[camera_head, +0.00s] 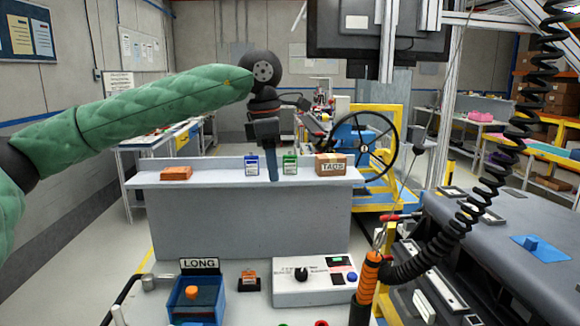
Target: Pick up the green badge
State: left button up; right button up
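The green badge (290,165) stands upright on the grey shelf (240,182), between the blue badge and a cardboard box. My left gripper (272,178) comes in from the left in its green sleeve and points down. Its fingers show as one narrow blue-grey strip just left of the green badge, with a small gap between them in the picture. I cannot tell from this side whether the fingers are apart. Nothing is seen held in them. My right gripper is not in view.
A blue badge (251,166) stands left of my gripper. An orange block (176,173) lies at the shelf's left, and a "TADS" box (331,165) at its right. Below are a blue bin (195,302) and a white control box (314,281). A black coiled cord (490,185) hangs at right.

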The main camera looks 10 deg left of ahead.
aim_at(289, 161)
jog(key=i, duration=1)
